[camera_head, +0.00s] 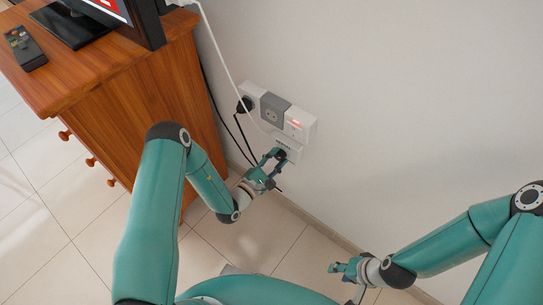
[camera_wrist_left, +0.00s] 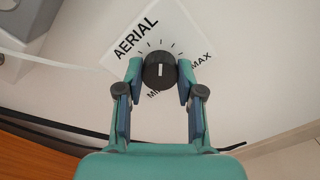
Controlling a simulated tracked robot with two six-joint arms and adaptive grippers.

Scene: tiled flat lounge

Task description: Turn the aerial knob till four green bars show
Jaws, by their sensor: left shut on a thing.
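The aerial knob (camera_wrist_left: 160,70) is round and black with a short white line, close to upright in the left wrist view. It sits on a white plate (camera_wrist_left: 117,60) lettered AERIAL, with tick marks and MIN and MAX around it. My left gripper (camera_wrist_left: 159,72) is shut on the knob, one finger at each side. In the head view my left gripper (camera_head: 275,156) is at the plate below the wall sockets. A screen (camera_head: 106,5) at the top shows a white and red patch, cut off; no green bars are visible. My right gripper (camera_head: 338,268) is low over the floor, apart from everything.
A wooden cabinet (camera_head: 150,110) stands left of my left arm, with a remote (camera_head: 25,48) on top. A socket strip (camera_head: 274,107) with a red light, a black plug (camera_head: 244,104) and hanging cables is on the wall. The wall to the right is clear.

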